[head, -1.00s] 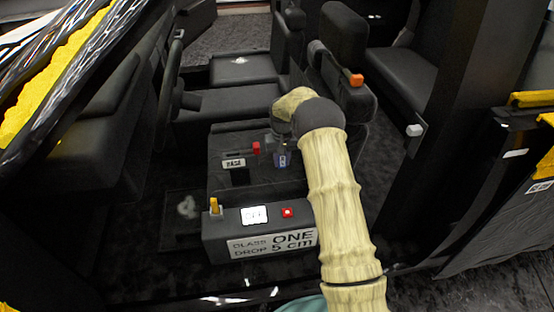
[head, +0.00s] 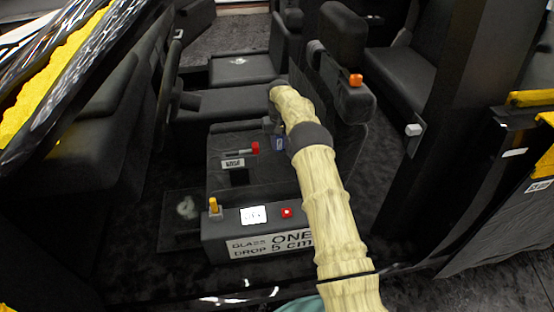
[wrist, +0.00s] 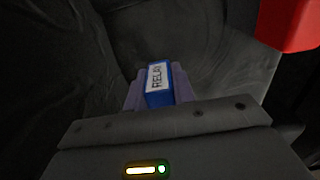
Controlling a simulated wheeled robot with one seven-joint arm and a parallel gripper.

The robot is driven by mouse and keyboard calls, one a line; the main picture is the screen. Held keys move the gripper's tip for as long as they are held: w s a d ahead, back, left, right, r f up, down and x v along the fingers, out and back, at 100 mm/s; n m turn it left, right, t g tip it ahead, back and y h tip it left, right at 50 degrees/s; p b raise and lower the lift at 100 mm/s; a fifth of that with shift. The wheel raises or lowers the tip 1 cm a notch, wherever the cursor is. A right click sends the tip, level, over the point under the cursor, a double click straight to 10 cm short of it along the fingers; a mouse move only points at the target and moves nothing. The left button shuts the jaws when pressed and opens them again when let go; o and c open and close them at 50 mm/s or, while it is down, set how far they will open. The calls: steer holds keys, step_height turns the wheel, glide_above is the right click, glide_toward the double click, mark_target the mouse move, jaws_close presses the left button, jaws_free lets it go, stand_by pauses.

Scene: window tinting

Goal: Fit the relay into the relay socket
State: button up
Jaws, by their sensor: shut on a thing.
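The relay (wrist: 158,82) is a blue block with a white label reading RELAY. In the wrist view it stands between the purple fingers of my gripper (wrist: 155,92), which is shut on it. In the head view my gripper (head: 277,142) is over the right side of the dark centre console, and a small blue patch of the relay (head: 279,144) shows beside my arm. The gap below the relay is hidden in both views. I cannot pick out the relay socket for certain.
A red-ended lever (head: 254,148) is left of my gripper and looms at the wrist view's upper right (wrist: 290,22). A console box (head: 260,243) with a yellow knob, screen and red button is nearer. A seat (head: 345,85) stands to the right.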

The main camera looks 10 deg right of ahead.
glide_above(279, 168)
steer(key=shift+f+b, duration=0.35)
steer(key=shift+f, duration=1.9)
steer(key=shift+f+b, duration=0.45)
steer(key=shift+f, duration=2.05)
steer(key=shift+f, duration=0.1)
steer(key=o, duration=1)
step_height(279, 168, up, 12)
steer(key=shift+f+p, duration=0.15)
steer(key=shift+p, duration=0.9)
steer(key=shift+r, duration=0.25)
